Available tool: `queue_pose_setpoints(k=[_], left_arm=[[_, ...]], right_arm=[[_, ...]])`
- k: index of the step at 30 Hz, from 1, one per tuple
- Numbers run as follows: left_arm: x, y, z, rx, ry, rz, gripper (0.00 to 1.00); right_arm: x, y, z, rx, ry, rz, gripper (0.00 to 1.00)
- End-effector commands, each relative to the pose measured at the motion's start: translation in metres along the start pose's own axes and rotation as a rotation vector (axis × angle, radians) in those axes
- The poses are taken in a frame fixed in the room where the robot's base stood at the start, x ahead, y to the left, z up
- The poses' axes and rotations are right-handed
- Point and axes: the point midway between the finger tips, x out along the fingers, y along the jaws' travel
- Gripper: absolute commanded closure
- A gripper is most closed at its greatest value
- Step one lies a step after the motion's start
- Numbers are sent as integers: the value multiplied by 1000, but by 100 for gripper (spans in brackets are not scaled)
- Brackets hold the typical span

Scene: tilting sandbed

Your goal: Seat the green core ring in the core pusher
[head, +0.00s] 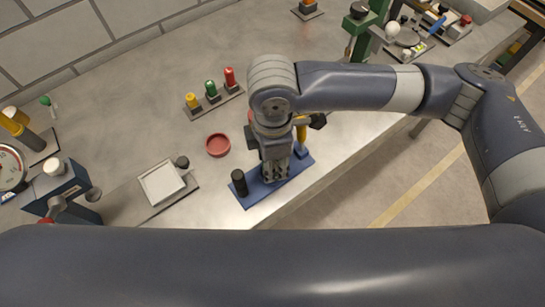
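A green piece (210,88) stands between a yellow and a red piece on a small dark strip at the back; I cannot tell whether it is the green core ring. A blue base plate (250,193) at the table's front edge carries a black cylinder (239,178) and an upright yellow part (301,130); it may be the core pusher. My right gripper (276,174) points down over the middle of this plate. It hides what lies beneath it, and I cannot see whether its fingers hold anything. My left gripper is out of view.
A red dish (218,145) lies left of the blue plate. A white square tray (162,183) on a dark board and a blue device with a dial gauge (10,167) stand at left. A green stand (358,25) is at the back right.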

Motion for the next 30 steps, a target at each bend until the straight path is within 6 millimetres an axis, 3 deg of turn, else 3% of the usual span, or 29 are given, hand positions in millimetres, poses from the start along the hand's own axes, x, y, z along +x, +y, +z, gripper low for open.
queue_pose_setpoints(k=[13,14,16,17,30], left_arm=[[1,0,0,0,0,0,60],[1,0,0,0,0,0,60],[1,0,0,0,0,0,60],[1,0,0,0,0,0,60],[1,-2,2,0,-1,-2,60]], right_arm=[[2,0,0,0,0,0,87],[2,0,0,0,0,0,59],[2,0,0,0,0,0,43],[2,0,0,0,0,0,40],[-6,1,0,0,2,1,40]])
